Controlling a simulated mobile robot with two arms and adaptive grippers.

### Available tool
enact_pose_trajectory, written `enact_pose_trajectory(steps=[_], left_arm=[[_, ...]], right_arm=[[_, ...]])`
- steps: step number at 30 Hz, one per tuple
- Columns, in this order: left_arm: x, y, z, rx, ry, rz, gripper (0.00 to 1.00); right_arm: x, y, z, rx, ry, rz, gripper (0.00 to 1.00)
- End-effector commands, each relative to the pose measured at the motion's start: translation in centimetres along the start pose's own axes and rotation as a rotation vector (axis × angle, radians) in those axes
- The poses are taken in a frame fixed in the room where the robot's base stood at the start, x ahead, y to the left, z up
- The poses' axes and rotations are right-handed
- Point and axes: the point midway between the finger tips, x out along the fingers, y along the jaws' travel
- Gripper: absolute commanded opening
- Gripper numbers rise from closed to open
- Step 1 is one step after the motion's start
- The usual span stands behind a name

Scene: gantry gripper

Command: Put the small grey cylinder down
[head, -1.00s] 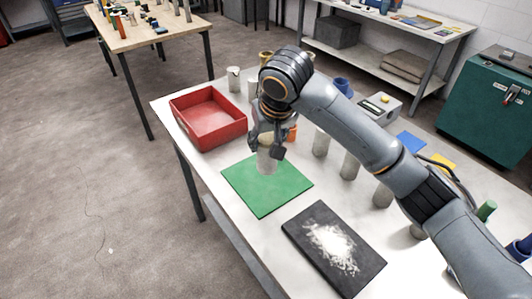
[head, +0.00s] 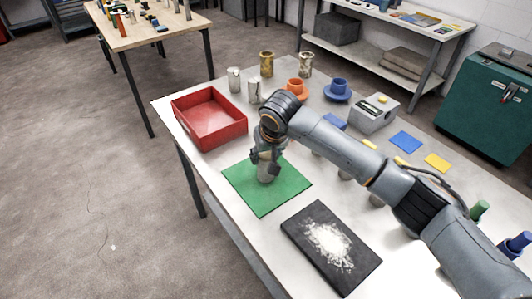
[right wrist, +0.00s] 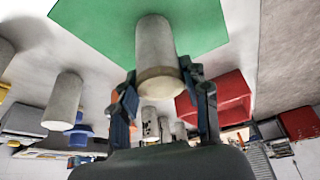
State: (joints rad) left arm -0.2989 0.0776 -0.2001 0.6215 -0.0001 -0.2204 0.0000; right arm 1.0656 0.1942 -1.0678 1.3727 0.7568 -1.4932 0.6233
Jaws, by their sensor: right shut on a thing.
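The small grey cylinder (head: 266,174) is upright over the green mat (head: 288,194), near the mat's middle in the head view. My right gripper (head: 265,155) is shut on its upper part from above. In the right wrist view the cylinder (right wrist: 156,50) sits between the two fingers (right wrist: 162,88), with the green mat (right wrist: 90,22) at its far end. I cannot tell whether its base touches the mat. My left gripper does not show in either view.
A red tray (head: 236,136) stands behind the mat, and a dark board with white powder (head: 298,228) lies in front. Orange (head: 297,88) and blue (head: 338,87) cups with saucers, a grey box (head: 368,119) and several grey cylinders stand farther back. Blue (head: 406,142) and yellow (head: 438,162) cards lie at right.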

Motion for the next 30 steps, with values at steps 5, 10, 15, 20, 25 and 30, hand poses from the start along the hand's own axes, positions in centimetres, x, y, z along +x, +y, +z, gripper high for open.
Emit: enact_pose_trajectory(steps=[5, 10, 15, 20, 25, 30], left_arm=[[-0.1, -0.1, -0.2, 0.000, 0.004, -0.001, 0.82], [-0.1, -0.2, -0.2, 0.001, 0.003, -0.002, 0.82], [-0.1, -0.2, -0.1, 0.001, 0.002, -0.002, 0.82], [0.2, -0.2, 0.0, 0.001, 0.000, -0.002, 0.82], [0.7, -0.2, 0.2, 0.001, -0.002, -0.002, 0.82], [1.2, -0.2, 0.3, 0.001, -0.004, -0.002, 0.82]], right_arm=[[0.2, 0.0, 0.1, 0.000, -0.001, 0.000, 0.56], [0.2, 0.0, 0.1, 0.000, 0.000, 0.000, 0.69], [0.2, 0.0, 0.1, 0.000, 0.000, 0.000, 0.69], [-0.7, 0.0, -0.1, 0.000, 0.001, -0.001, 0.69], [-3.7, -0.1, -0.1, -0.001, 0.004, -0.002, 0.69], [-7.5, 0.0, -0.1, 0.000, 0.003, -0.001, 0.69]])
